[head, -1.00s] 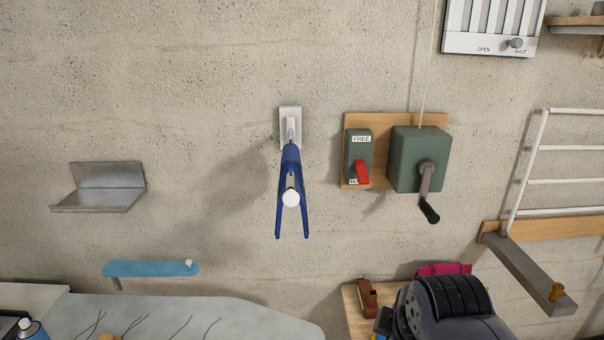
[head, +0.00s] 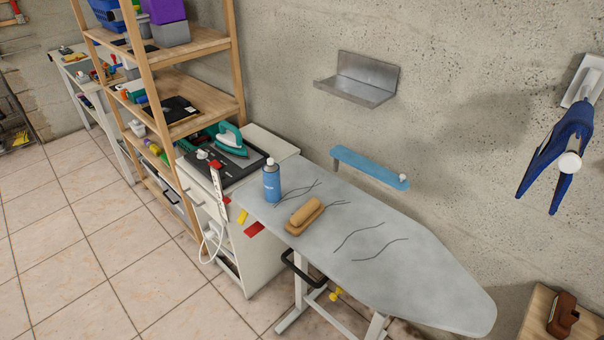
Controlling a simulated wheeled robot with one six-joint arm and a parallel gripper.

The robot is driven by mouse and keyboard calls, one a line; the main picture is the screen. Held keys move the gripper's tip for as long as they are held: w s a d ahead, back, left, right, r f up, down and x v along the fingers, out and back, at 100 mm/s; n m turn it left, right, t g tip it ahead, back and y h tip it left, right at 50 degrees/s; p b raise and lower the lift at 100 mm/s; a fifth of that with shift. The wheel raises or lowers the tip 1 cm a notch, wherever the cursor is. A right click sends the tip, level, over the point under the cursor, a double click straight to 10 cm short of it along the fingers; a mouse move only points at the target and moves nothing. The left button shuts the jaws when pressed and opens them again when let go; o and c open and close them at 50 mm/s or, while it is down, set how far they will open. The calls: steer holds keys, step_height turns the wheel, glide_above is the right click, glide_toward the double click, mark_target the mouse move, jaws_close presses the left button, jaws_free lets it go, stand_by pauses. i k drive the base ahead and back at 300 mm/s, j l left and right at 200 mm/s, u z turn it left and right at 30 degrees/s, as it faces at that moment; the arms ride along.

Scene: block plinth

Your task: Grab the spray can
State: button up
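The spray can (head: 271,182) is a blue can with a white top. It stands upright at the left end of the grey ironing board (head: 420,262), close to the white cabinet. A wooden-backed brush (head: 304,216) lies on the board just right of it. My gripper is not in view.
A teal iron (head: 230,140) sits on a black tray on the white cabinet (head: 262,262) behind the can. A wooden shelf unit (head: 240,60) stands to the left. A blue wall bracket (head: 368,166) juts out above the board. The tiled floor (head: 80,240) at left is clear.

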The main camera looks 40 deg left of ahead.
mark_target(271, 175)
steer(key=u, duration=2.05)
